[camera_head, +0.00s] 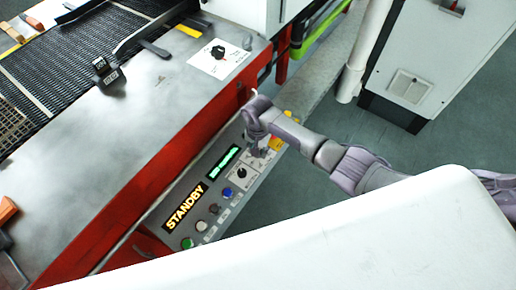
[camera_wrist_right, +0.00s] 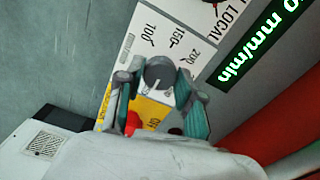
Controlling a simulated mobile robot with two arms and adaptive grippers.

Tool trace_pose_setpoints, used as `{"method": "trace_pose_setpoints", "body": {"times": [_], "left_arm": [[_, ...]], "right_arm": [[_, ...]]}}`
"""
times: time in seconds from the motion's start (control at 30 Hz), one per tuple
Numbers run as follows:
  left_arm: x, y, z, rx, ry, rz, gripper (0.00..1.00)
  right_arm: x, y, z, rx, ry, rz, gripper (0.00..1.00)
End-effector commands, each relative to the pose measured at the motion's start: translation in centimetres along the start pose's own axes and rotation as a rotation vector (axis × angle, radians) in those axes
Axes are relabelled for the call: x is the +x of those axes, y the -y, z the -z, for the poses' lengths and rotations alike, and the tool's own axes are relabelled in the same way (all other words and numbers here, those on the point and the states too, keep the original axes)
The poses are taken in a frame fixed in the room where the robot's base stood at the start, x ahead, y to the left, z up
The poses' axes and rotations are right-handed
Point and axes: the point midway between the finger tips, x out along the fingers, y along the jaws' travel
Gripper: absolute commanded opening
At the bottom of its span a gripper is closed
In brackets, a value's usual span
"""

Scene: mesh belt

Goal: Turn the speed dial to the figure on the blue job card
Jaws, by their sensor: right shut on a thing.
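The speed dial (camera_wrist_right: 158,75) is a round grey knob on a white plate printed 100, 150 and 200. My right gripper (camera_wrist_right: 157,82) is shut on it, one finger on each side. I cannot read for sure which figure the dial points to. In the head view my right gripper (camera_head: 257,147) is at the upper right end of the control panel and mostly hides the dial. A green display (camera_wrist_right: 262,42) shows a figure ending in 0 mm/min, its front cut off. I see no blue job card. My left gripper is not in view.
A red stop button (camera_wrist_right: 132,122) on a yellow plate is close to the fingers. The panel also has a black LOCAL selector (camera_head: 241,173), a STANDBY sign (camera_head: 185,206) and a blue button (camera_head: 228,192).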

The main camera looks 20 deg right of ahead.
Motion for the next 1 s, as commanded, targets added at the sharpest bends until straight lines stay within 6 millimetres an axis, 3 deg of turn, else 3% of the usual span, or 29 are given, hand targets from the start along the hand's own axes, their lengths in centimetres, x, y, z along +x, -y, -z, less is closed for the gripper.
{"method": "trace_pose_setpoints", "body": {"times": [0.1, 0.13, 0.27, 0.67, 0.77, 1.0], "left_arm": [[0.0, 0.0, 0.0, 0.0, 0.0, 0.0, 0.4], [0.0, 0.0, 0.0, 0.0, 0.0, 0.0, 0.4], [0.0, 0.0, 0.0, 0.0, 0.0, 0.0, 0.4], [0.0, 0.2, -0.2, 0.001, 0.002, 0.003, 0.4], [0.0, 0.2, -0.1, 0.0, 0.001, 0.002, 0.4], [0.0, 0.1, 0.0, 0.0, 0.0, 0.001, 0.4]], "right_arm": [[-0.1, 0.0, 0.2, 0.0, -0.004, 0.002, 0.02], [-0.1, 0.0, 0.2, 0.0, -0.004, 0.002, 0.38], [-0.1, 0.0, 0.1, -0.001, -0.003, 0.001, 0.6], [-0.5, 0.0, 0.1, -0.001, -0.001, 0.001, 0.62], [-1.8, 0.0, 0.1, -0.002, -0.002, 0.003, 0.62], [-6.9, 0.1, 0.1, -0.002, -0.003, 0.005, 0.62]]}}
